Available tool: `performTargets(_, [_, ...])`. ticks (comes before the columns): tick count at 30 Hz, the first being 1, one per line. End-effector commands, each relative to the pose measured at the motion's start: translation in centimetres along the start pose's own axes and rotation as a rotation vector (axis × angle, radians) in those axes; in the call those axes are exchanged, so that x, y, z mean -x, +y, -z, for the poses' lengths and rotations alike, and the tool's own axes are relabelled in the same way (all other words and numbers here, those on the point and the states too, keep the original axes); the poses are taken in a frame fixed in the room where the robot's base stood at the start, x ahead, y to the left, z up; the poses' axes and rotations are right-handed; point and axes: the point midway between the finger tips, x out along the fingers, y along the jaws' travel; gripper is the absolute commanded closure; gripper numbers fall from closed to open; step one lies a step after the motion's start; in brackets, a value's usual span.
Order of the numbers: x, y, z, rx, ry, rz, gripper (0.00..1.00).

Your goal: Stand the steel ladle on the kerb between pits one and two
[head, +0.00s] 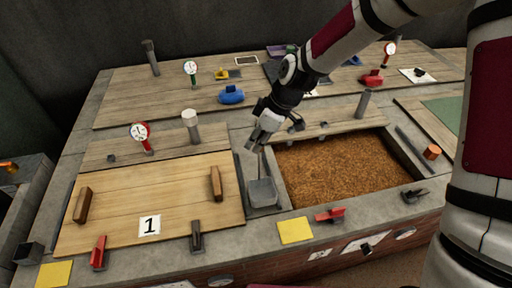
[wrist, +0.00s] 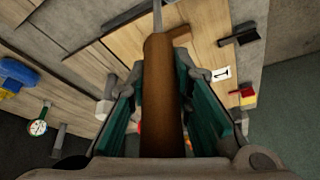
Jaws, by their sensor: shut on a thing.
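My gripper (head: 264,133) is shut on the brown handle (wrist: 162,95) of the steel ladle. The handle fills the space between the green finger pads in the wrist view. The ladle's square grey bowl (head: 262,192) hangs below on a thin shaft, upright or nearly so, at the kerb (head: 263,215) between pits one and two. I cannot tell whether its base touches the kerb. Pit one has a wooden cover (head: 130,205) with a "1" card. Pit two is open and full of brown grain (head: 340,168).
A dark bar (head: 239,182) lies beside the kerb on pit one's side. A red clamp (head: 330,215) and a yellow card (head: 295,230) are at the front. A grey post (head: 191,126) and a dial gauge (head: 141,133) stand behind pit one.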

Motion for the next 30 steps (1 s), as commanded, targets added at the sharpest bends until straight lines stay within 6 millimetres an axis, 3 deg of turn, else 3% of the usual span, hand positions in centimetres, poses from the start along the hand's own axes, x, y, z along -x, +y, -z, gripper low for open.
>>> performTargets(10, [-3.1, 0.1, -1.3, 0.0, 0.0, 0.003, 1.0])
performTargets(21, [-3.6, 0.1, -1.5, 0.0, 0.0, 0.001, 1.0])
performTargets(22, [-3.5, 0.1, -1.5, 0.0, 0.0, 0.001, 0.74])
performTargets(24, [-3.5, 0.1, -1.4, 0.0, 0.0, 0.001, 0.61])
performTargets(30, [-3.5, 0.1, -1.4, 0.0, 0.0, 0.001, 0.61])
